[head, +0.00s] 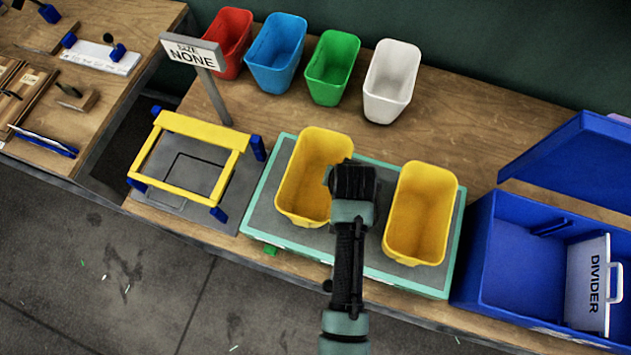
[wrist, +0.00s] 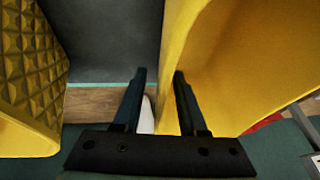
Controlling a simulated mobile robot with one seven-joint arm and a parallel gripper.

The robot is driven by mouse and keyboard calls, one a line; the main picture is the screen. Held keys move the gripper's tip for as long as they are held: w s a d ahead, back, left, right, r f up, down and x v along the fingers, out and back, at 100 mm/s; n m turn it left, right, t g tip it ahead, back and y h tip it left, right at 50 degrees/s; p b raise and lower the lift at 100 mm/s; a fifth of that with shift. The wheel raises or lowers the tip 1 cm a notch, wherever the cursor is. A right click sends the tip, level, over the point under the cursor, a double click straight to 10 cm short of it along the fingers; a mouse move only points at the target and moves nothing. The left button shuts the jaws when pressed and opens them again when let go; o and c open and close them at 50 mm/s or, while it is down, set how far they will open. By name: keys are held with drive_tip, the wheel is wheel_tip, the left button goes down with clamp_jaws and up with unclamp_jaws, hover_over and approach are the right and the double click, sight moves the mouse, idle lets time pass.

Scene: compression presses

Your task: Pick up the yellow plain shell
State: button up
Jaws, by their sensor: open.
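Two yellow shells stand on the teal-edged grey mat in the head view. The left yellow shell (head: 300,180) looks smooth; in the wrist view it is the plain-walled one on the right (wrist: 235,60). The other yellow shell (head: 420,215) has a raised diamond pattern in the wrist view (wrist: 30,70). My gripper (head: 352,185) is over the right wall of the plain shell. In the wrist view its open fingers (wrist: 160,75) lie on either side of that wall, one on the inner side. Contact cannot be told.
Red (head: 229,42), blue (head: 276,52), green (head: 332,67) and white (head: 391,80) bins stand behind. A yellow frame fixture (head: 180,183) with a "SIZE NONE" sign (head: 193,52) is left. An open blue box (head: 500,265) holding a divider (head: 588,280) is right.

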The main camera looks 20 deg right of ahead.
clamp_jaws()
idle(1.4)
